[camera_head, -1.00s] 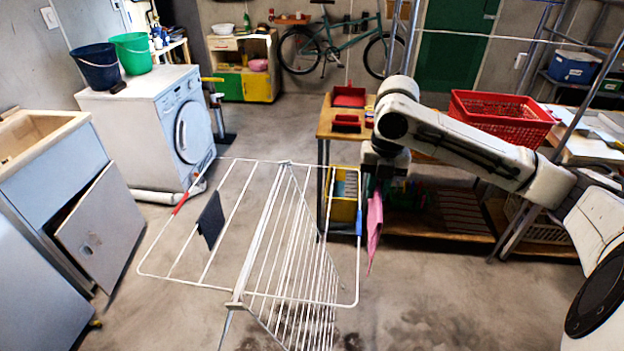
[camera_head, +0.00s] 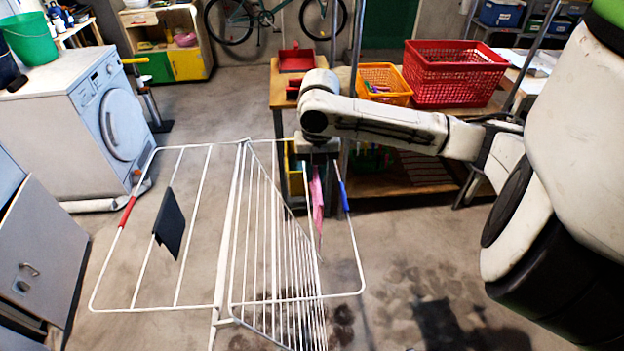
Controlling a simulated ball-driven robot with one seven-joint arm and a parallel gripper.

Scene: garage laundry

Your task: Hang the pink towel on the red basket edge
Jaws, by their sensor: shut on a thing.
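The pink towel (camera_head: 317,195) hangs down narrow below my gripper (camera_head: 318,160), at the right part of the white drying rack (camera_head: 232,215). My gripper points down and is shut on the towel; its fingertips are small and partly dark here. The red basket (camera_head: 452,75) is an open plastic crate with lattice walls. It stands on the workbench to the right of and behind my gripper, apart from the towel. My arm passes in front of the bench, below the basket.
An orange basket (camera_head: 384,84) stands just left of the red one. A red dustpan-like item (camera_head: 296,60) lies on the wooden table. A dark cloth (camera_head: 169,224) hangs on the rack's left wing. A washing machine (camera_head: 85,125) stands at left. Floor at lower right is clear.

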